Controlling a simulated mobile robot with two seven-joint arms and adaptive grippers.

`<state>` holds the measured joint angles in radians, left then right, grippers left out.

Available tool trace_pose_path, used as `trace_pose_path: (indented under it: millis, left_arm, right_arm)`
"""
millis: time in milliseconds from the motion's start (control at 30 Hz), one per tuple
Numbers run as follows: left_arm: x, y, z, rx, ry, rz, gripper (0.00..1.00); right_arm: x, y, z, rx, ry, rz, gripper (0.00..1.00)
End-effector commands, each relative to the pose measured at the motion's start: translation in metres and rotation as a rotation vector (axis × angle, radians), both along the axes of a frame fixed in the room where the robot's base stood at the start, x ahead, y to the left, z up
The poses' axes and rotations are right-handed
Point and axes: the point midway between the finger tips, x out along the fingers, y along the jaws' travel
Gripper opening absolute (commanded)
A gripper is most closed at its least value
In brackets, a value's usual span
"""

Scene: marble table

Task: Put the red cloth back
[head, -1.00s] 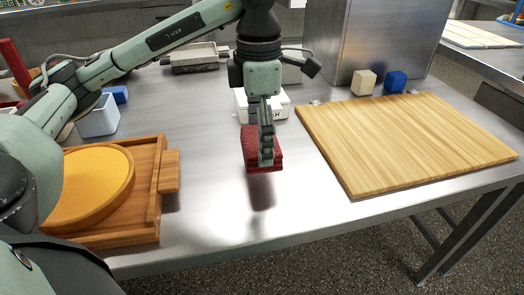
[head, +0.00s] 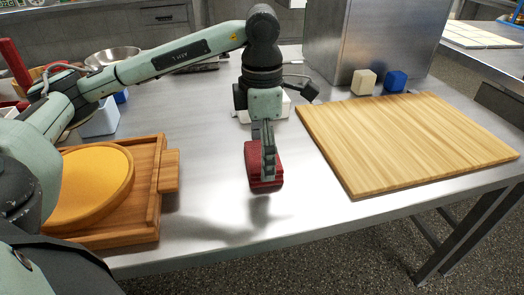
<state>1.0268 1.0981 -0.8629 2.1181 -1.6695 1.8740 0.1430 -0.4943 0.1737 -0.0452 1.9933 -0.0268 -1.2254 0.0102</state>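The red cloth (head: 251,164) is a small folded block at the middle of the metal table, to the left of the wooden board. My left gripper (head: 268,160) points straight down at it, with its fingers against the cloth and hiding part of it. The gripper appears shut on the cloth. The cloth is at or very near the table top; the exact gap cannot be told. My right gripper is not in view.
A wooden board (head: 400,140) fills the right of the table (head: 215,185). A wooden tray (head: 120,236) with a round yellow board (head: 95,185) stands at left. A white box (head: 285,105) is partly hidden behind my gripper. Cream (head: 363,82) and blue (head: 396,81) blocks stand behind the board.

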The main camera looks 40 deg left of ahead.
Motion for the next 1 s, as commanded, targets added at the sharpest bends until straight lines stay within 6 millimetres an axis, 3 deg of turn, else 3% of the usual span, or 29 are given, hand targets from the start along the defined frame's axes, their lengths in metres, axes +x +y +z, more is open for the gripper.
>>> trace_pose_path:
  millis: [67,100,133,533,600,933,1000]
  left_arm:
    - [0.0,0.0,-0.002,0.0,0.0,0.0,0.67]
    - [0.0,0.0,-0.001,0.0,0.0,0.0,0.99]
    - [0.0,0.0,-0.001,0.0,0.0,0.0,1.0]
    - [0.0,0.0,0.001,0.001,0.001,0.0,1.0]
    - [0.0,0.0,0.003,0.0,0.001,0.0,1.0]
    - [0.003,-0.003,0.063,0.0,-0.004,-0.001,1.0]
    - [0.002,-0.003,0.071,0.0,-0.003,0.0,1.0]
  right_arm:
    - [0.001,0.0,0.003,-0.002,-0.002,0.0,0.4]
    - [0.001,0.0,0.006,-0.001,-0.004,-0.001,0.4]
    - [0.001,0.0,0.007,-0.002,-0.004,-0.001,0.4]
    - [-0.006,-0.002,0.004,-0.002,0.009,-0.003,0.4]
    - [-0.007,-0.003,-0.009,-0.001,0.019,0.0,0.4]
    - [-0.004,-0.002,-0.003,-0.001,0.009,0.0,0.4]
    - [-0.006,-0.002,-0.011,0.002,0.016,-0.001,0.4]
